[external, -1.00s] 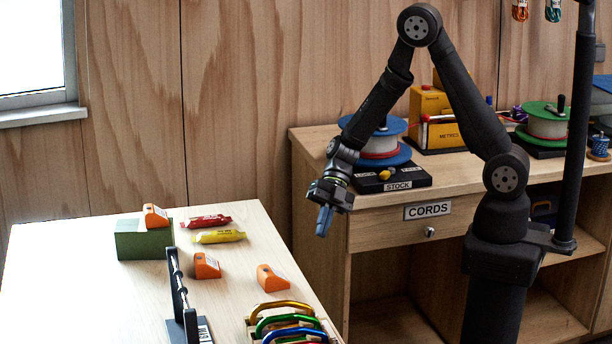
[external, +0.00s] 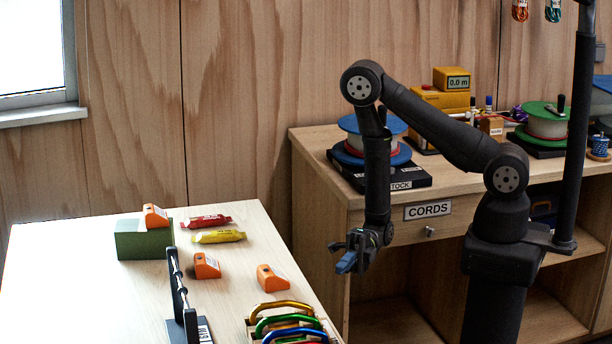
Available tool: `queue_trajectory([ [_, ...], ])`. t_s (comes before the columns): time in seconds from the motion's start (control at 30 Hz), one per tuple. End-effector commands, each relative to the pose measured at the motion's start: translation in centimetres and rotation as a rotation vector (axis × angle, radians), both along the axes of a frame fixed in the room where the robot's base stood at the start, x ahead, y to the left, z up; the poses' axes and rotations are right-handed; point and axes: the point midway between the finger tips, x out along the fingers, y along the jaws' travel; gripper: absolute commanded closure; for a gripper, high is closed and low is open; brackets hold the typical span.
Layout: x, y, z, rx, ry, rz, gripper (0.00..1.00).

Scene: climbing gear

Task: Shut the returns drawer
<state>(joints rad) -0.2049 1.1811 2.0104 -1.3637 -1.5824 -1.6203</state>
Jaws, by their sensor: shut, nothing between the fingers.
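No drawer marked as returns can be made out. The one drawer front that shows (external: 455,219) carries a CORDS label (external: 428,211) and a small round knob (external: 430,232). It looks flush with the wooden cabinet (external: 318,215). My gripper (external: 346,265) is shut and empty, with its blue fingertips pointing down and left. It hangs in front of the cabinet's left part, below the level of the drawer front and right of the pale table. My arm covers part of the cabinet front.
The pale table (external: 90,285) bears orange devices (external: 207,266), a green block (external: 143,240), red and yellow packets (external: 217,236), a dark rack (external: 182,300) and coloured carabiners (external: 283,310). A blue cord spool (external: 362,122) on a STOCK base stands on the cabinet.

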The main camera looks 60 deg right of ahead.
Motion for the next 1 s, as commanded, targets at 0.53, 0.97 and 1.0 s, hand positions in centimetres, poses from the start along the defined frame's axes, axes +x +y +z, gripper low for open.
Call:
queue_trajectory([
  [0.53, -0.1, 7.2, 0.0, -0.001, -0.001, 0.007, 1.00],
  [0.97, 2.3, 12.2, 0.0, 0.000, -0.001, 0.003, 1.00],
  [1.0, 2.5, 12.4, 0.0, 0.000, 0.000, 0.003, 1.00],
])
